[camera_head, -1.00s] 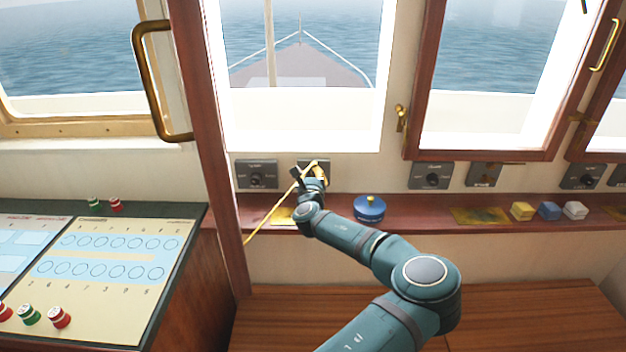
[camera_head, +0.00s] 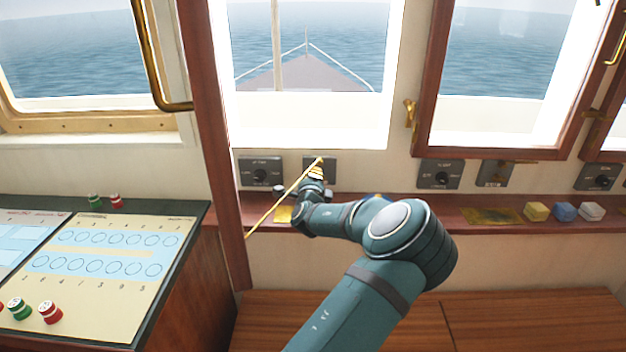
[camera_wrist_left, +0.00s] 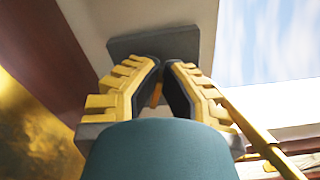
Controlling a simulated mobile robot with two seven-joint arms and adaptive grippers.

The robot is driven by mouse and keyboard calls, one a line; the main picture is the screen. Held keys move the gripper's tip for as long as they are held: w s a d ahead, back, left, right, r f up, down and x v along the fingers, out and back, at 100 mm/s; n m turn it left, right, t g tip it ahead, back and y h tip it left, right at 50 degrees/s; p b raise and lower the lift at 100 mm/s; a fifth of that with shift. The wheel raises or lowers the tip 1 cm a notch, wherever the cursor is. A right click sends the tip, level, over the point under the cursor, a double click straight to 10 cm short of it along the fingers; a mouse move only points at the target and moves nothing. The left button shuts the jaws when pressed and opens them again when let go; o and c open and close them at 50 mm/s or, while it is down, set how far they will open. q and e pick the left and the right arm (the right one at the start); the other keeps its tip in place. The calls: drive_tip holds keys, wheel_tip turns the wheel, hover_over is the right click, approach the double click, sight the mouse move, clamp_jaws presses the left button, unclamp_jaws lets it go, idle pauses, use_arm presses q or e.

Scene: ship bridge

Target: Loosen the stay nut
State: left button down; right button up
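A thin brass stay rod (camera_head: 280,205) slants from the grey plate (camera_head: 331,168) under the middle window down to the wooden post. My left gripper (camera_head: 317,166), with yellow fingers, is at the rod's upper end. In the left wrist view the fingers (camera_wrist_left: 166,66) are close together in front of the grey plate (camera_wrist_left: 135,44). The rod (camera_wrist_left: 252,125) passes to their right. A small orange-brass piece (camera_wrist_left: 156,95) shows between the dark pads. I cannot tell whether it is the stay nut or whether the pads touch it. My right gripper is not in view.
Grey switch plates (camera_head: 261,170) line the wall. The red-brown ledge (camera_head: 410,212) bears yellow, blue and white blocks (camera_head: 563,212) at right. A blue pot is mostly behind my arm. A console (camera_head: 110,250) stands at left, and a wooden bench (camera_head: 530,315) lies below.

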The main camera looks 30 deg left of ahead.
use_arm(q)
drive_tip(key=shift+s+a+f+n+b, duration=0.1)
drive_tip(key=shift+f+n+b, duration=0.2)
drive_tip(key=shift+n, duration=0.55)
drive_tip(key=shift+f+n+b, duration=0.1)
drive_tip(key=shift+n+b, duration=0.3)
drive_tip(key=shift+n, duration=0.75)
drive_tip(key=c, duration=1.1)
unclamp_jaws()
drive_tip(key=shift+o, duration=0.2)
drive_tip(key=v, duration=1.2)
